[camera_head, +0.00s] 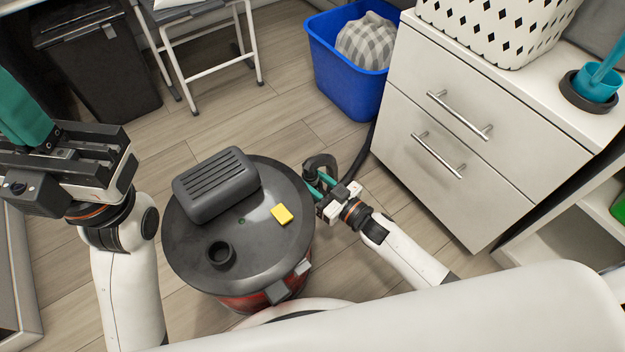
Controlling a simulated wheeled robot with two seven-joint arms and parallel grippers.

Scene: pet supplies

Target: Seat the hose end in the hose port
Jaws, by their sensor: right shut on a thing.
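The vacuum canister (185,235) stands on the floor in the middle, with a dark grey lid and a red body. Its round dark hose port (221,254) opens upward at the lid's front left and looks empty. My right gripper (319,184) is shut on the dark hose end (318,164) just beyond the lid's right edge, away from the port. The hose (359,165) runs from there back toward the drawer cabinet. My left gripper (27,112) is raised at the far left, away from the canister; its teal fingers are partly cut off by the frame.
A ribbed grey block (217,184) and a yellow piece (282,214) are on the lid. A white drawer cabinet (455,115) stands right, beside a blue bin (340,82). A black bin (100,65) and a metal-legged stool (212,50) stand behind. Floor left of the canister is clear.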

